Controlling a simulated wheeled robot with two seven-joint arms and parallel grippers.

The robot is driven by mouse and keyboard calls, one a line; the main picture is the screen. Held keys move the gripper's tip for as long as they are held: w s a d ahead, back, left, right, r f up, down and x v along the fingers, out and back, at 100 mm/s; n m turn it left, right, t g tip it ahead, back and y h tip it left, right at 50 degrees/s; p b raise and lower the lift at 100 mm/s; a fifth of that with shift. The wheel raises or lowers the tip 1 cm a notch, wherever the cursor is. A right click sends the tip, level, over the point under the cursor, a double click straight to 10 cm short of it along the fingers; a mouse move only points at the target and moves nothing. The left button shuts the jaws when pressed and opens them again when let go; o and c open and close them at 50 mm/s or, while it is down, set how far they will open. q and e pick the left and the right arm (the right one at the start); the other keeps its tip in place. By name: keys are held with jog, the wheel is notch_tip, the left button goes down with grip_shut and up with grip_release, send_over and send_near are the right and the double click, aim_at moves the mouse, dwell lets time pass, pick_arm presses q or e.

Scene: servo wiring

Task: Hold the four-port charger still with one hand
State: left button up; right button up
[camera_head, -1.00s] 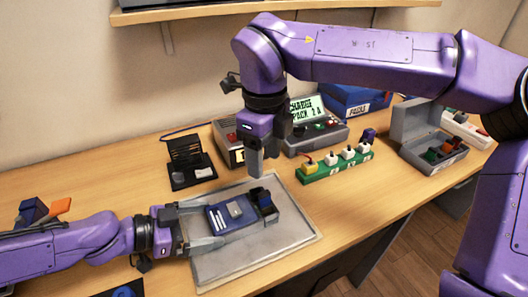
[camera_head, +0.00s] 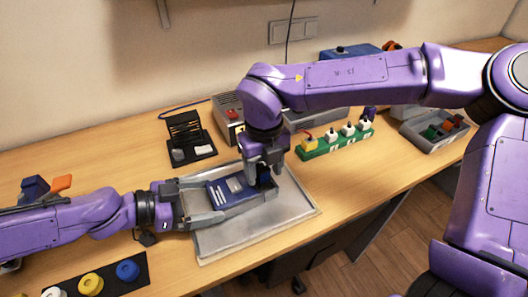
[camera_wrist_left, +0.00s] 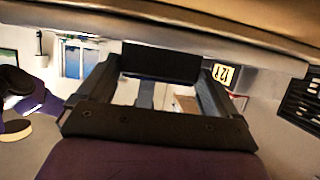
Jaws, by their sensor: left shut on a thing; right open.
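The dark blue charger (camera_head: 228,188), with pale marks on its top, lies on a grey tray (camera_head: 240,234). My right gripper (camera_head: 268,162) points down at the charger's right end and is open. It partly hides that end and a small dark blue part there; I cannot tell whether it touches them. The left wrist view shows the dark gripper body (camera_wrist_left: 150,122), but I cannot make out the charger there.
Behind the tray stand a black rack (camera_head: 188,138) and a green strip with plugs (camera_head: 338,141). A grey parts bin (camera_head: 434,132) is at the right. A black mat with coloured rings (camera_head: 92,284) is at front left. The tray's front part is bare.

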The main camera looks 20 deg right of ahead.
aim_at(264, 169)
jog(key=shift+f, duration=0.35)
jog(key=shift+c, duration=0.3)
grip_shut()
jog(key=c, duration=0.6)
grip_release()
jog(key=shift+c, duration=0.2)
grip_shut()
jog(key=shift+r, duration=0.1)
jog(key=shift+r, duration=1.5)
jog(key=shift+r, duration=1.95)
